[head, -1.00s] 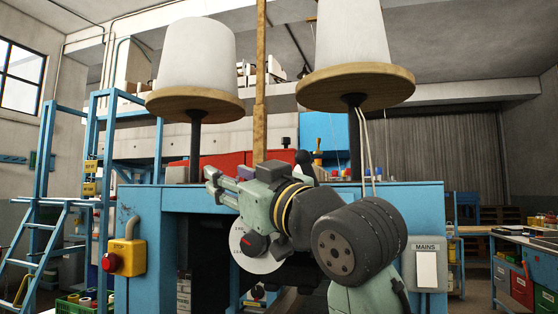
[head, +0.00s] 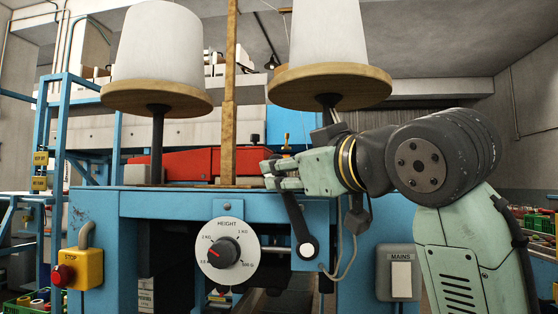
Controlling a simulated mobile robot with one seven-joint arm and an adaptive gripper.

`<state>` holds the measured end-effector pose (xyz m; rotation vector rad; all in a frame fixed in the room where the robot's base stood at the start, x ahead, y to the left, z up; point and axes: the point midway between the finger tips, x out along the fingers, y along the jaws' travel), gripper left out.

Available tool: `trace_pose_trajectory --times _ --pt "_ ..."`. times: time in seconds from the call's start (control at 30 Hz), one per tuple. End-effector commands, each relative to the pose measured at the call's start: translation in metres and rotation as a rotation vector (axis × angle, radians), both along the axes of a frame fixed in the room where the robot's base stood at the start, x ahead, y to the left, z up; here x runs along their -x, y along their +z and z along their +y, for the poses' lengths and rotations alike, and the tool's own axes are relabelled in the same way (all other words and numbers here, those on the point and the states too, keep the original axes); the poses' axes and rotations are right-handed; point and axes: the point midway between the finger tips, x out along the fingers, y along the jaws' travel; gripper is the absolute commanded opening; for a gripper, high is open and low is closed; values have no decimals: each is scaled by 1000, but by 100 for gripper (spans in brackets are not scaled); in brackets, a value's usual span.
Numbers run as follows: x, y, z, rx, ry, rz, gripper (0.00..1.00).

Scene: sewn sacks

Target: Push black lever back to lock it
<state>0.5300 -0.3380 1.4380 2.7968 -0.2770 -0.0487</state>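The black lever (head: 295,222) is on the front of the blue machine. It rises from a round pivot with a pale centre and leans up to the left. My gripper (head: 270,173) reaches in from the right at the lever's upper end, with its fingers pointing left. The fingers overlap the lever's top, which is partly hidden; I cannot tell whether they grip it or only touch it.
A round HEIGHT dial (head: 226,251) with a dark knob is left of the lever. A yellow stop box (head: 83,268) and a MAINS switch (head: 398,273) flank the front. Two large white cones (head: 160,45) stand on wooden discs above. A cable hangs right of the lever.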

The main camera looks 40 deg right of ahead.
Motion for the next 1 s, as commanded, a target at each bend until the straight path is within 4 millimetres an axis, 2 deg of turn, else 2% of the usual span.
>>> trace_pose_trajectory --times 0.1,0.23,0.6,1.0 --pt "-18 2 -4 0 0 0 40" --pt "-30 1 -6 0 1 0 40" --pt "-35 0 -7 0 0 -1 39" --pt "-35 0 -7 0 -1 -1 12"
